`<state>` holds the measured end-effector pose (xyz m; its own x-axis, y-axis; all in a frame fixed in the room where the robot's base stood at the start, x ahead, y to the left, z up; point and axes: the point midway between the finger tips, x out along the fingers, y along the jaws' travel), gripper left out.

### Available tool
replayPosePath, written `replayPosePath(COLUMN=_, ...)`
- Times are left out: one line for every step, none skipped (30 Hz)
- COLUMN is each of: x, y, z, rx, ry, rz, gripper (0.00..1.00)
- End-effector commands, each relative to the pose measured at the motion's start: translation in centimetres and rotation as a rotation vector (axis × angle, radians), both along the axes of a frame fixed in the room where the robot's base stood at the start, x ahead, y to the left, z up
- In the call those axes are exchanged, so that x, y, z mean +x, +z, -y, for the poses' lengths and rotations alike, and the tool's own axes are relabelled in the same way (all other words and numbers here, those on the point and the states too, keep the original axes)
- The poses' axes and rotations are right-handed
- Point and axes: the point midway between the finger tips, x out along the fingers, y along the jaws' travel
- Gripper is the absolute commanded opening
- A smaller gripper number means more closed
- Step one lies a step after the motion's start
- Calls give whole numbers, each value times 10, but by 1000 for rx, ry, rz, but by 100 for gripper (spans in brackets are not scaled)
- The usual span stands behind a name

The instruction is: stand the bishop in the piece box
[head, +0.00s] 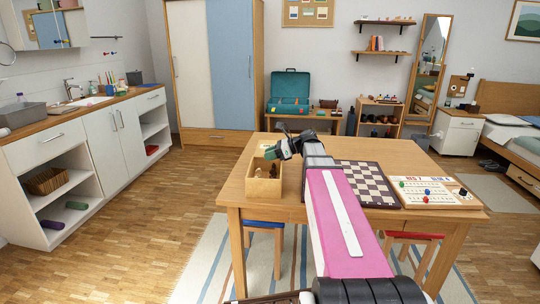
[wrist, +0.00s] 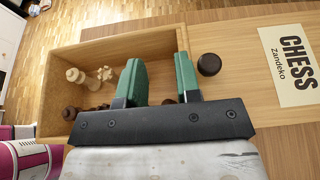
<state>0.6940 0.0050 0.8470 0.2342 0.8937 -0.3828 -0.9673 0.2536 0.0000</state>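The piece box (head: 264,190) is an open wooden box at the left of the table; it also shows in the wrist view (wrist: 120,47). Light pieces (wrist: 104,73) and dark pieces (wrist: 70,112) are in it. My gripper (wrist: 158,62) is open over the box's right side, its green fingers apart and nothing seen between them. In the head view my gripper (head: 272,152) is above the box. A dark round piece (wrist: 208,64) is outside the box, just right of the right finger. I cannot tell which piece is the bishop.
A chessboard (head: 362,182) lies right of my arm on the wooden table (head: 228,187). A score board (head: 430,190) with coloured pieces is at the right end. A CHESS card (wrist: 290,62) lies right of the dark piece, with bare wood between.

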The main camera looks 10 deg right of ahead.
Motion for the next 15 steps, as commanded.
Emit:
replayPosePath(x=0, y=1, z=0, rx=-1, ry=0, rz=0, gripper=31)
replayPosePath(x=0, y=3, z=0, rx=-1, ry=0, rz=1, gripper=31)
replayPosePath(x=0, y=6, z=0, rx=-1, ry=0, rz=1, gripper=31)
replayPosePath(x=0, y=9, z=0, rx=-1, ry=0, rz=2, gripper=31)
replayPosePath(x=0, y=12, z=0, rx=-1, ry=0, rz=2, gripper=31)
replayPosePath(x=-1, y=14, z=5, rx=0, ry=-1, rz=2, gripper=31)
replayPosePath(x=-2, y=16, z=11, rx=0, ry=-3, rz=1, gripper=31)
replayPosePath(x=-4, y=18, z=17, rx=0, ry=-3, rz=1, gripper=31)
replayPosePath(x=-6, y=21, z=24, rx=0, ry=-3, rz=1, gripper=31)
replayPosePath(x=-7, y=24, z=29, rx=0, ry=-4, rz=1, gripper=31)
replayPosePath(x=-9, y=27, z=35, rx=0, ry=-3, rz=1, gripper=31)
replayPosePath(x=-11, y=30, z=43, rx=0, ry=-4, rz=1, gripper=31)
replayPosePath(x=-12, y=32, z=48, rx=-1, ry=-3, rz=2, gripper=31)
replayPosePath(x=-13, y=35, z=54, rx=0, ry=-3, rz=1, gripper=31)
replayPosePath(x=-15, y=38, z=62, rx=0, ry=-3, rz=1, gripper=31)
